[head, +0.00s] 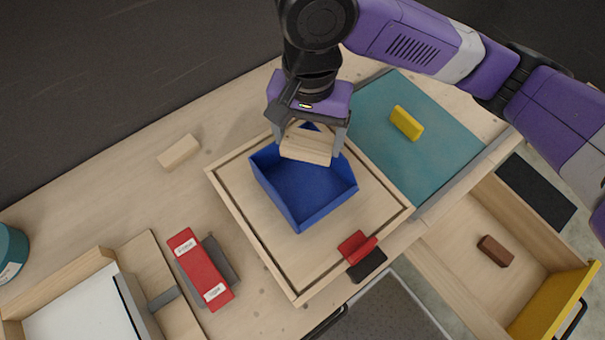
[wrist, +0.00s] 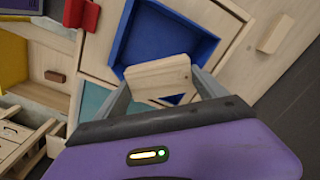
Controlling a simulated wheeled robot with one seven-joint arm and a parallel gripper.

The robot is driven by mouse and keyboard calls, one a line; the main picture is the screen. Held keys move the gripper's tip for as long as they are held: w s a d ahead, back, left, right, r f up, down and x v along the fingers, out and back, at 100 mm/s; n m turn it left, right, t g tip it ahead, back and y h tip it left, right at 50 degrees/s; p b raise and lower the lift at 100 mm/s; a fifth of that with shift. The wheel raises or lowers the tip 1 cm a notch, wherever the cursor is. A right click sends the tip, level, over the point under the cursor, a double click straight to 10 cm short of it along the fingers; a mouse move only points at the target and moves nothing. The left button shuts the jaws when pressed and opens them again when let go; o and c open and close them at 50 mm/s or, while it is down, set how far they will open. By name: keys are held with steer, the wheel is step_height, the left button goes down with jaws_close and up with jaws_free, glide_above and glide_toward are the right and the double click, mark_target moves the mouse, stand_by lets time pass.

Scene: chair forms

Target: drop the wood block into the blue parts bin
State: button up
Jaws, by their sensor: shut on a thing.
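The wood block (head: 306,148) is pale and held between the fingers of my gripper (head: 307,139). It is over the back part of the blue parts bin (head: 318,203), and it hides part of the bin's back wall. The bin is open-topped and looks empty where its floor shows. In the wrist view the block (wrist: 158,76) sits between the two fingers of my gripper (wrist: 160,92), with the blue bin (wrist: 172,35) beyond it. I cannot tell exactly how high the block is above the bin.
The bin stands on a square wooden panel (head: 240,208). Another pale block (head: 179,152) lies to the left. A yellow block (head: 407,122) lies on the teal mat (head: 440,150). A red object (head: 201,269) is at front left. An open drawer with a brown block (head: 495,251) is at right.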

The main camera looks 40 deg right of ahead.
steer(key=shift+f+b, duration=1.2)
steer(key=shift+f, duration=0.25)
steer(key=o, duration=1.3)
steer(key=shift+r+p, duration=0.45)
steer(key=shift+r, duration=3.5)
steer(key=shift+s, duration=0.1)
